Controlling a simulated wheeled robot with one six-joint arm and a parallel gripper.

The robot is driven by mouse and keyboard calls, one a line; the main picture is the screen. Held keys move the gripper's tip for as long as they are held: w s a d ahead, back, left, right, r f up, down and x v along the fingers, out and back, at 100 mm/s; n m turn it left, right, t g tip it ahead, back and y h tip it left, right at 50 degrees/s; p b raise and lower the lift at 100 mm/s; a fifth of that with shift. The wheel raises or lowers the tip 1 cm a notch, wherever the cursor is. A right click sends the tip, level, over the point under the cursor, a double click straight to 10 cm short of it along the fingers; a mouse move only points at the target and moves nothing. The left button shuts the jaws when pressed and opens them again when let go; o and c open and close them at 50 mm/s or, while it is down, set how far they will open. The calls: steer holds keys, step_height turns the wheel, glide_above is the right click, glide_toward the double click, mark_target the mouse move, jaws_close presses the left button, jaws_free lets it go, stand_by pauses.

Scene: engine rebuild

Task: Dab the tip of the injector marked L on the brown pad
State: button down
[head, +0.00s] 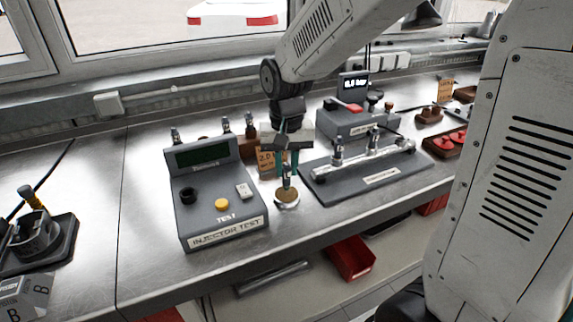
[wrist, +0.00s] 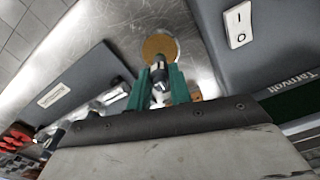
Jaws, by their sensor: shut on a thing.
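My gripper (head: 287,165) points down at the bench with its teal fingers shut on an injector (wrist: 157,88), a dark and silver slim piece. In the wrist view the gripper (wrist: 159,82) has the injector between its fingers. No letter on it can be read. The brown pad (head: 287,196) is a round disc in a shallow metal dish on the bench, right below the fingers; it also shows in the wrist view (wrist: 160,44). The injector's lower end is over the pad. I cannot tell whether its tip touches it.
The grey injector test box (head: 215,205) stands close left of the pad, with several injectors (head: 225,126) upright behind it. A dark plate with a metal rail (head: 365,158) carrying injectors lies close right. An orange-brown card (head: 266,160) stands just behind. The bench's front edge is near.

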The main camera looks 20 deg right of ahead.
steer(key=shift+f, duration=0.55)
stand_by(1.4)
steer(key=shift+r, duration=0.1)
steer(key=shift+r, duration=3.4)
